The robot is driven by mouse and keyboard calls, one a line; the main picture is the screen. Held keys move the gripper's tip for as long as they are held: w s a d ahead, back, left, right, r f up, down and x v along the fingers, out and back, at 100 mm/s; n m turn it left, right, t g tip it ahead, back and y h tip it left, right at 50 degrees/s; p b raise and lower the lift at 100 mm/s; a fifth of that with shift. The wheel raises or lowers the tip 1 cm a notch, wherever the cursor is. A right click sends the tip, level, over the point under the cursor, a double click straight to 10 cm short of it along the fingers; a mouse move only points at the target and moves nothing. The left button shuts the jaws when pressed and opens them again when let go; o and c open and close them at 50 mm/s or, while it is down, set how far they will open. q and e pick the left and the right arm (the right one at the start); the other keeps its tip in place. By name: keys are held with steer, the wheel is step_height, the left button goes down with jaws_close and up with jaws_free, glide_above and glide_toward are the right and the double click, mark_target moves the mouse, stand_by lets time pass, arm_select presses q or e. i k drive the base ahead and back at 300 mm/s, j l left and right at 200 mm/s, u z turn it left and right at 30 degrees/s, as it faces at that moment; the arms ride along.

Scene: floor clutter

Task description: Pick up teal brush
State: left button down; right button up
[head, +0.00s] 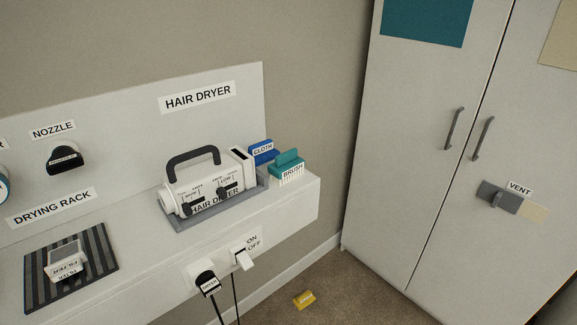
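The teal brush (287,161) stands at the right end of the white shelf (300,193), with a BRUSH label and pale bristles on its front. It is just right of the hair dryer (208,183) and in front of the blue cloth (262,151). Nothing covers its front or top. Neither of my grippers shows in the head view.
The dryer sits on a grey tray (180,223). A striped drying rack (100,255) with a filter (66,262) is at the left. Plugs and cords hang on the shelf front. A yellow block (304,299) lies on the floor. A cabinet (420,130) stands right.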

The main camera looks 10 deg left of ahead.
mark_target(287, 166)
steer(key=u, duration=1.45)
steer(key=i+l+u, duration=0.15)
steer(key=l, duration=0.3)
steer(key=i+l+u, duration=0.15)
steer(key=l, duration=0.3)
steer(key=i+l+u, duration=0.15)
steer(key=l, duration=0.3)
